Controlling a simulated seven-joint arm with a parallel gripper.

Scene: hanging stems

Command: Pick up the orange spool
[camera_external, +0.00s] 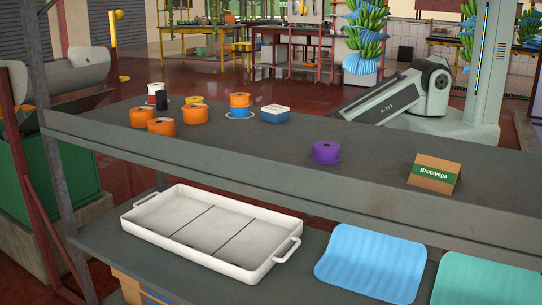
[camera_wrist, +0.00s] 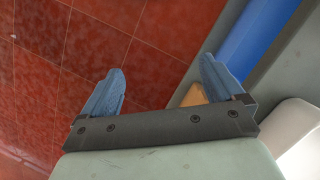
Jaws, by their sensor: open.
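Several orange spools stand on the upper shelf in the external view: one at the left (camera_external: 143,117), one nearer the front edge (camera_external: 162,127), and one to its right (camera_external: 195,115). Another orange spool (camera_external: 240,99) is stacked on a blue-and-white spool (camera_external: 239,113). I cannot tell which one is meant. My gripper (camera_wrist: 165,85) is open in the wrist view, its two blue fingers apart with no spool between them. The external view shows my arm beyond the shelf at the right, but not my gripper. No spool shows in the wrist view.
A white tray (camera_external: 137,208) and blue (camera_external: 370,262) and green (camera_external: 485,282) mats lie below. The wrist view shows red floor (camera_wrist: 50,80).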

